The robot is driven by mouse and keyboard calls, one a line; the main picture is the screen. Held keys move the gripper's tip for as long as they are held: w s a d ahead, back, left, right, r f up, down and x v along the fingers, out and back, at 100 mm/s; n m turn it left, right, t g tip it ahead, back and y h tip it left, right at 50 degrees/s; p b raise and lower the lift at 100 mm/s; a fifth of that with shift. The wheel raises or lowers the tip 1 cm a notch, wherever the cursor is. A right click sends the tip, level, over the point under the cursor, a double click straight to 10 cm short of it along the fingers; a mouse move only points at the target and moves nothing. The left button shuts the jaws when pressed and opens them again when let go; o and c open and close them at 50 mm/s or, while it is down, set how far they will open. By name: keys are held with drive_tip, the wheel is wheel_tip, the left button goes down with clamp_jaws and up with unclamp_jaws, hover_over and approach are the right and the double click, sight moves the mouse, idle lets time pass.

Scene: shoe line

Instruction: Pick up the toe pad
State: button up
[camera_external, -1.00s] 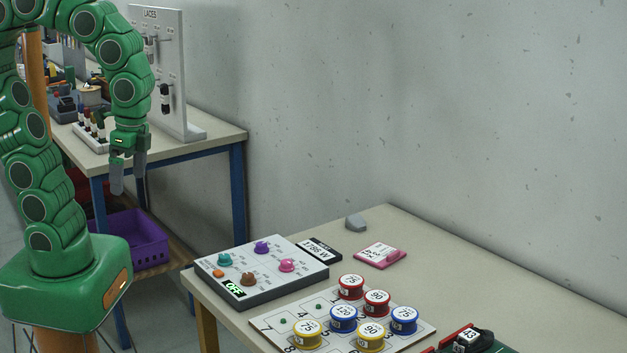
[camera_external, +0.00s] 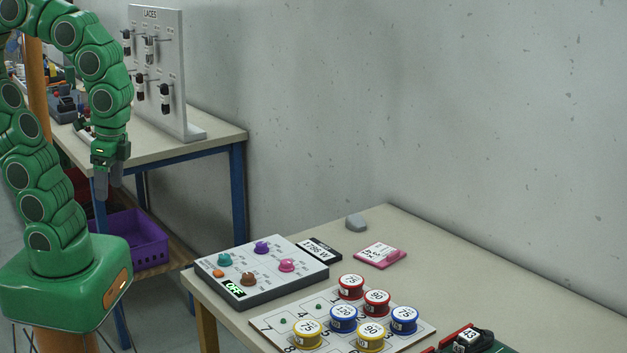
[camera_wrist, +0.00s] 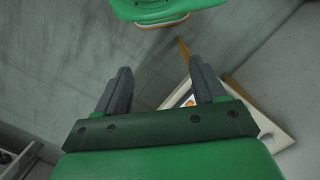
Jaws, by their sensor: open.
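My gripper (camera_external: 108,190) hangs fingers down at the left in the external view, beside the far table's front edge and well away from the near table. In the wrist view my gripper (camera_wrist: 160,70) has its two grey fingers apart with nothing between them. I cannot identify the toe pad for sure. A small grey wedge-shaped piece (camera_external: 356,222) lies alone at the near table's back edge by the wall and may be it. It does not show clearly in the wrist view.
The near table (camera_external: 480,262) holds a control box (camera_external: 300,273) with coloured knobs, a pink-edged card (camera_external: 380,255), a board of labelled spools (camera_external: 330,300) and a dark shoe (camera_external: 475,340). The far table (camera_external: 215,138) carries a laces rack (camera_external: 175,60). A purple crate (camera_external: 140,240) is below.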

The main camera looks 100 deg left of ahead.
drive_tip(key=w+a+r+n+t+y, duration=0.1)
drive_tip(key=w+a+r+t+y, duration=0.15)
drive_tip(key=w+a, duration=1.15)
drive_tip(key=w+a+r+t+y, duration=0.1)
drive_tip(key=w+a+t+y, duration=0.25)
drive_tip(key=w+a, duration=1.05)
drive_tip(key=w+a+r+n+t+y, duration=0.1)
drive_tip(key=w+a+r+t+y, duration=0.15)
drive_tip(key=w+a, duration=1.15)
drive_tip(key=w+a+f+m+t+h, duration=0.1)
drive_tip(key=w+a+f+m+t, duration=0.15)
drive_tip(key=a+f, duration=0.4)
drive_tip(key=m+t+h, duration=0.3)
drive_tip(key=m+h, duration=0.2)
drive_tip(key=h, duration=0.8)
approach(349, 216)
wheel_tip(349, 216, down, 2)
drive_tip(key=w, duration=0.2)
drive_tip(key=shift+r+x, duration=0.15)
drive_tip(key=shift+x, duration=1.75)
drive_tip(key=shift+r+x, duration=0.1)
drive_tip(key=shift+x, duration=1.8)
drive_tip(key=shift+w, duration=0.1)
